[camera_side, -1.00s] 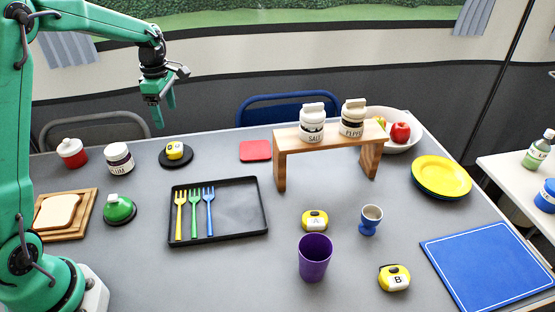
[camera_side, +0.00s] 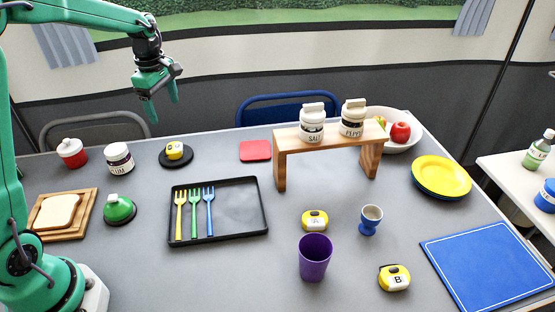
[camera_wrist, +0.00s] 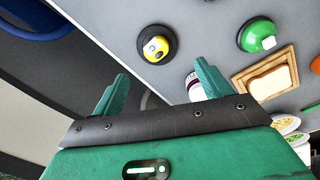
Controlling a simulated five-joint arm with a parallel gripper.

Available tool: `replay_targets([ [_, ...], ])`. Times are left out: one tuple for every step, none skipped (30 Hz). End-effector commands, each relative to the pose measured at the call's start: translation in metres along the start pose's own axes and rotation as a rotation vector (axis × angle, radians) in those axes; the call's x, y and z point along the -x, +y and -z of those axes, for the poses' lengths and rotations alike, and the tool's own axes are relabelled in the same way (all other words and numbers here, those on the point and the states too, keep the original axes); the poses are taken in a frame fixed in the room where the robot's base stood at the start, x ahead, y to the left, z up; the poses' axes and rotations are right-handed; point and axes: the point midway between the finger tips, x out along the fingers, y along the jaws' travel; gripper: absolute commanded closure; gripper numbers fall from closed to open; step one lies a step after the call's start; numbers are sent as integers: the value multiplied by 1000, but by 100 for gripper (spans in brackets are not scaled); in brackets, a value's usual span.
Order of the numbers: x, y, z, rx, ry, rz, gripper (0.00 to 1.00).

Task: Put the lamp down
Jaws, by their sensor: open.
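My gripper (camera_side: 162,108) is open and empty, raised above the far left edge of the table; its two green fingers also show in the wrist view (camera_wrist: 161,76). A small yellow-and-white rounded piece (camera_side: 174,150) sits on a black round disc (camera_side: 176,161) on the table, below and slightly right of my gripper. The piece shows in the wrist view (camera_wrist: 156,47), beyond and between the fingertips, apart from them. Similar yellow pieces marked A (camera_side: 315,220) and B (camera_side: 394,278) sit nearer the front. I cannot tell which thing, if any, is the lamp.
A jar (camera_side: 119,158), red-bodied pot (camera_side: 72,153), green dome (camera_side: 119,209) and bread board (camera_side: 90,211) stand at left. A black tray (camera_side: 240,234) holds forks. A wooden riser (camera_side: 280,165) carries two shakers. A purple cup (camera_side: 314,258) stands in front. Bare table surrounds the red square (camera_side: 255,151).

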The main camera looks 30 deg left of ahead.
Motion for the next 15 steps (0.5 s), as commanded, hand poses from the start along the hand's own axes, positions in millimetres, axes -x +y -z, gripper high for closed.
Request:
replay_targets([
  [11,-8,-6,-61,0,-18,23],
  [16,-12,-9,-101,1,-27,23],
  [23,-19,-14,-156,2,-40,23],
  [28,-24,-17,-199,3,-50,23],
  [33,-29,-20,-241,4,-61,23],
  [39,-36,-24,-297,7,-74,23],
  [44,-42,-27,-339,9,-85,23],
  [48,-47,-30,-382,11,-94,23],
  [53,-55,-34,-438,15,-107,23],
  [57,-60,-36,-480,18,-117,23],
  [60,-66,-39,-522,21,-126,23],
  [65,-74,-42,-578,26,-139,23],
  [68,-80,-44,-620,30,-150,23],
  [72,-86,-46,-662,35,-160,23],
  [75,-94,-49,-717,41,-173,23],
])
